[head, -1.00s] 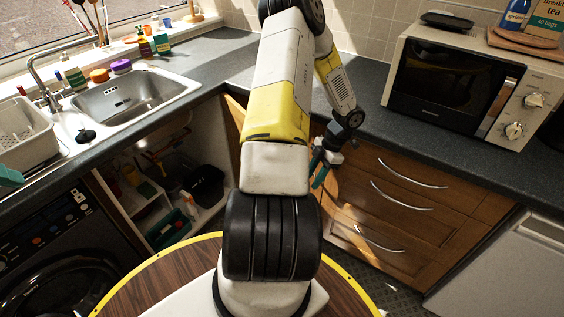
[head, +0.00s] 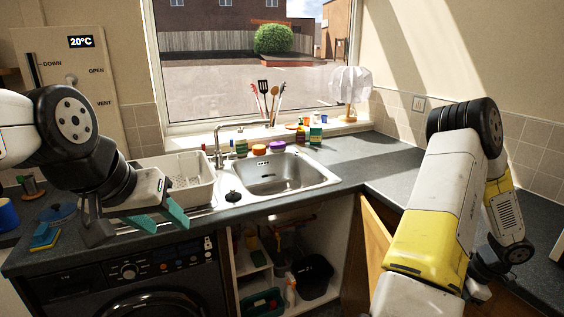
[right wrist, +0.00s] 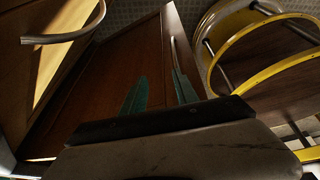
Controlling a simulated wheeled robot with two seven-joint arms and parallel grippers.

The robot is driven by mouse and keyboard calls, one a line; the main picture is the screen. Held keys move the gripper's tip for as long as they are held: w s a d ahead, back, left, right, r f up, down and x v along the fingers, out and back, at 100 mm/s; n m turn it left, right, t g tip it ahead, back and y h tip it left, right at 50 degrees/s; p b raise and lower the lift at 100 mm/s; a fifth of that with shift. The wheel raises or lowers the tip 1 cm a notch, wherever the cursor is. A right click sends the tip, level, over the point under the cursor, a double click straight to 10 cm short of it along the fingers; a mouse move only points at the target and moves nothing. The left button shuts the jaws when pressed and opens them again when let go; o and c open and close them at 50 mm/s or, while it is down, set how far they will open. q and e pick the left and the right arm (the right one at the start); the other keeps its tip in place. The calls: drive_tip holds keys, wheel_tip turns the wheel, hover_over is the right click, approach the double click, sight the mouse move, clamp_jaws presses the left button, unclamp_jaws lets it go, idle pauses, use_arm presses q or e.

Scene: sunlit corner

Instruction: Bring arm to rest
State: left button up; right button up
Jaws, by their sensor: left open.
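My left gripper (head: 168,224) is in the head view at the left, above the worktop in front of the white dish rack. Its teal fingers are apart with nothing between them. My right arm reaches in at the right of the head view, bent downward; its gripper is mostly hidden there behind the arm. In the right wrist view the right gripper (right wrist: 160,82) shows two teal fingers apart and empty, in front of a brown wooden panel (right wrist: 100,90).
A cupboard under the sink (head: 285,172) stands open, its wooden door (head: 372,245) near my right arm. A metal handle (right wrist: 65,37) shows in the right wrist view.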

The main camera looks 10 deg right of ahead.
drive_tip(key=w+a+r+m+t+h, duration=0.2)
drive_tip(key=w+r+m+t+h, duration=0.4)
drive_tip(key=w+r, duration=1.5)
drive_tip(key=a+r+m+t+h, duration=0.1)
drive_tip(key=a+r+m+h, duration=0.15)
drive_tip(key=a+r, duration=0.45)
drive_tip(key=s+a+r+m+g+y, duration=0.1)
drive_tip(key=s+a+r+m+y, duration=0.1)
drive_tip(key=s+a, duration=0.9)
drive_tip(key=s+a+r+m+g+y, duration=0.1)
drive_tip(key=s+a+r+m+y, duration=0.2)
drive_tip(key=s+a, duration=0.8)
drive_tip(key=a+r+y, duration=0.2)
drive_tip(key=a+r, duration=0.1)
drive_tip(key=a, duration=0.4)
drive_tip(key=shift+s+m+g, duration=0.35)
drive_tip(key=shift+g, duration=0.05)
